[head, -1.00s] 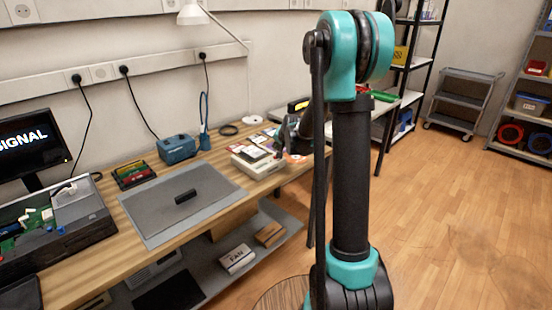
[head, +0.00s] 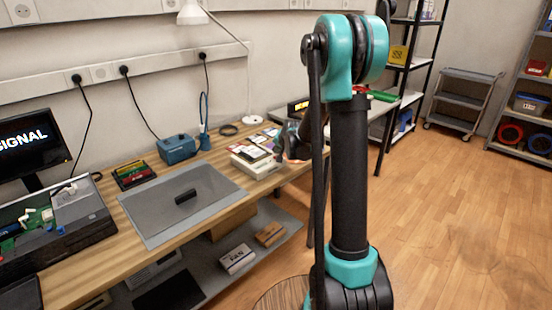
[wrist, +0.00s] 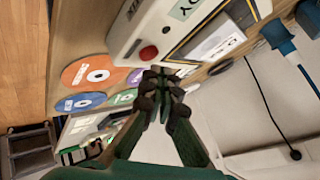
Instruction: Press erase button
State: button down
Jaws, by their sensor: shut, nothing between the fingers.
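A pale box-shaped device (wrist: 165,22) fills the top of the wrist view, with a round red button (wrist: 148,53) near its edge and a label ending in "DY". The device also shows in the head view (head: 258,169) on the wooden bench, with cards or disks on top. My gripper (wrist: 160,76) is shut and empty, its fingertips just below and right of the red button in the wrist view. I cannot tell whether they touch the device. In the head view my gripper (head: 284,156) is dark and small beside the device's right end, partly hidden by my arm.
Several coloured discs (wrist: 87,72) lie on the bench beside the device. A grey mat (head: 160,222) with a small black object (head: 186,196) lies left of it. A blue box (head: 177,148) stands at the back. The floor at right is open.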

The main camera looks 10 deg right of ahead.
jog(key=shift+f, duration=0.1)
dwell(0.7)
jog(key=shift+f, duration=0.3)
jog(key=shift+f, duration=0.35)
dwell(0.7)
jog(key=shift+r, duration=0.8)
jog(key=shift+r, duration=2.5)
